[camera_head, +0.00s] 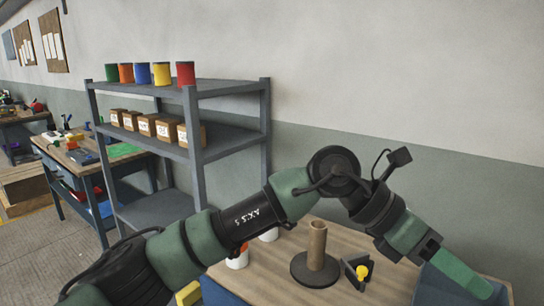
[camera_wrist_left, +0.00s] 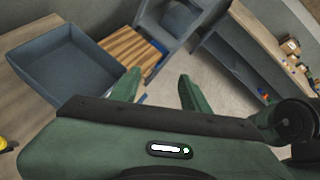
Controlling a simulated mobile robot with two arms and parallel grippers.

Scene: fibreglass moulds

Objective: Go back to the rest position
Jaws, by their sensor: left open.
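My left arm comes in from the left, and my left gripper (camera_head: 462,276) is at the lower right over a blue-grey bin (camera_head: 428,293). In the left wrist view the green fingers of my left gripper (camera_wrist_left: 158,88) stand apart with nothing between them. The bin (camera_wrist_left: 22,62) is empty and lies to the left of the fingers there. My right gripper is not in view.
On the wooden table, a brown tube (camera_head: 317,243) stands on a dark round base beside a black bracket with a yellow knob (camera_head: 362,272). A grey shelf (camera_head: 231,137) with coloured cans and boxes stands behind. A slatted wooden piece (camera_wrist_left: 130,50) lies beyond the bin.

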